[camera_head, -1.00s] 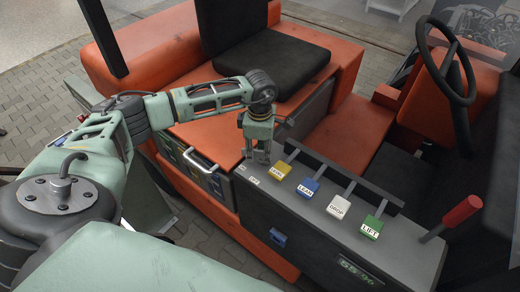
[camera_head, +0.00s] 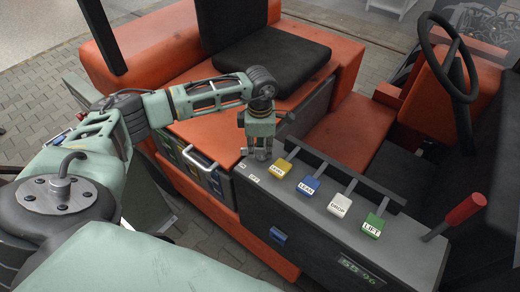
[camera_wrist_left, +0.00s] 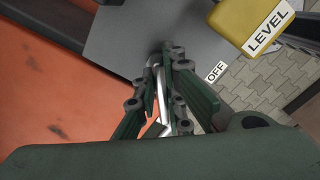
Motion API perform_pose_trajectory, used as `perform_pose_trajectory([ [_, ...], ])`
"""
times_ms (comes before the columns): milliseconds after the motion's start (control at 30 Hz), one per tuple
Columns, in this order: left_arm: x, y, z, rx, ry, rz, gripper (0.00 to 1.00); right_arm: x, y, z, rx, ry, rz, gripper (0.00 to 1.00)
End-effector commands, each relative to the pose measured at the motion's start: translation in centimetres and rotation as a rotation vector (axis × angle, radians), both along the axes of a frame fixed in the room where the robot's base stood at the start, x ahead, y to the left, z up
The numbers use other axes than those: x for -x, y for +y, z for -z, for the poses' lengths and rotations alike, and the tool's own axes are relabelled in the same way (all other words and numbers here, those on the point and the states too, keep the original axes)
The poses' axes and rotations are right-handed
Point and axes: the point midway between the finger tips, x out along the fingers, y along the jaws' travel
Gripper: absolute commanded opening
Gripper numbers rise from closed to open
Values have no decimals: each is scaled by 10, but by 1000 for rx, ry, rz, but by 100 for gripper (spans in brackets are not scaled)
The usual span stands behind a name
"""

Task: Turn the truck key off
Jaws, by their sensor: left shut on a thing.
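My left gripper (camera_head: 259,152) points down at the near left end of the grey control panel (camera_head: 318,213). A white OFF label (camera_wrist_left: 216,72) lies on the panel just right of the fingers. In the head view the fingers hide the key. My right gripper is not in view.
Beside the gripper stand the yellow LEVEL lever (camera_head: 281,168), blue LEAN lever (camera_head: 308,187), white DROP lever (camera_head: 340,205) and green LIFT lever (camera_head: 373,225). A red-handled lever (camera_head: 463,209), steering wheel (camera_head: 447,60) and black seat (camera_head: 268,60) are farther off.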

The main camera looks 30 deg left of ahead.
Motion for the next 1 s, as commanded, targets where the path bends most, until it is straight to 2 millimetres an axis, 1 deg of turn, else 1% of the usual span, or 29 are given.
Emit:
perform_pose_trajectory([
  [33,-2,0,1,0,-6,-37,0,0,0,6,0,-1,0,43],
  [500,0,-1,1,1,-6,-475,0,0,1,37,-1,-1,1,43],
  [800,0,-2,-1,1,-7,-720,0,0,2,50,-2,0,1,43],
  [1000,0,-2,-2,0,-7,-831,0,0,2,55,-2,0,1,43],
])
